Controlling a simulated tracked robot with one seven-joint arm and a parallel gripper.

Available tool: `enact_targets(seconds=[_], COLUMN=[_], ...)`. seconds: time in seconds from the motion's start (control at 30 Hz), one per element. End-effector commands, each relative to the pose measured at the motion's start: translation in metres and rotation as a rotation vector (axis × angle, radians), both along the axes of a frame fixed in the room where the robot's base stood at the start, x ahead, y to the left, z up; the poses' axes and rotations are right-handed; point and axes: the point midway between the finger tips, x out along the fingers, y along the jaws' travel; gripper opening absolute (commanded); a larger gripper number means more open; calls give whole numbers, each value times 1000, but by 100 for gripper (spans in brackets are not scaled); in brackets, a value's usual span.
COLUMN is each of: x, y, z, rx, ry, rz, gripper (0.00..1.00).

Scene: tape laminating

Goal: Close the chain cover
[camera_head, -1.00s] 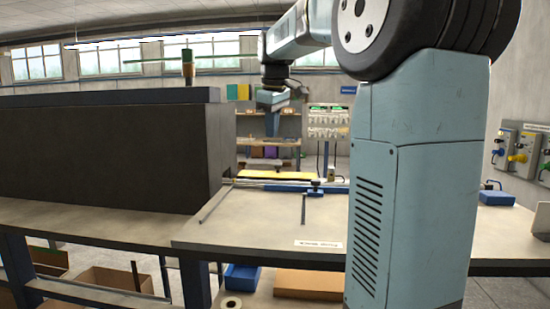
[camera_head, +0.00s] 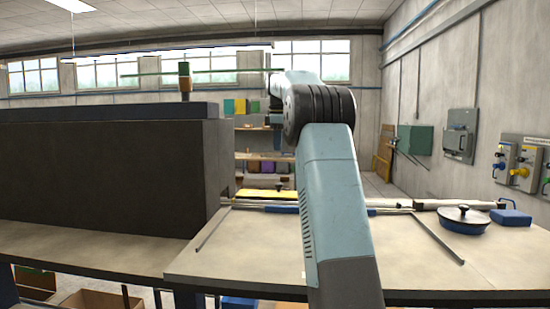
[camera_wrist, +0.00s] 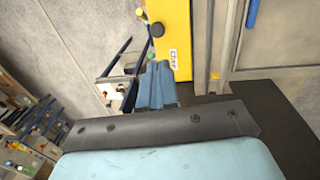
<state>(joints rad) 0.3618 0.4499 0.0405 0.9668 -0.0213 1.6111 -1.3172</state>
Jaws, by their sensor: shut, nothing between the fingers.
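In the wrist view a yellow panel (camera_wrist: 172,42) with a white label, partly legible as "Chain", appears to be the chain cover. A round black knob (camera_wrist: 157,30) sits at its left edge. My gripper (camera_wrist: 157,68) is shut and empty, its blue fingers side by side just below the panel's lower left edge in the picture. I cannot tell whether they touch it. In the head view my arm hides the gripper. A yellow strip (camera_head: 262,194) lies beyond the bench there; I cannot tell whether it is the same panel.
A large dark machine housing (camera_head: 110,170) stands on the left. The bench top (camera_head: 240,255) is mostly bare, with thin rails on it. A round lidded pot (camera_head: 463,220) and a blue block (camera_head: 511,217) are at the right.

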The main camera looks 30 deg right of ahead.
Motion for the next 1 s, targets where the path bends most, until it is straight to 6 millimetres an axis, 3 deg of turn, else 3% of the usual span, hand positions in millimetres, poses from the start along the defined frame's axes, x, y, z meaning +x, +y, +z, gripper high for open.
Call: enact_targets(seconds=[0.6, 0.8, 1.0], x=[8, 10, 11], y=[-12, -13, -13], z=[-102, -122, -128], rx=[1, 0, 0], ry=[1, 0, -1], rz=[-12, -12, -12], gripper=[0, 0, 0])
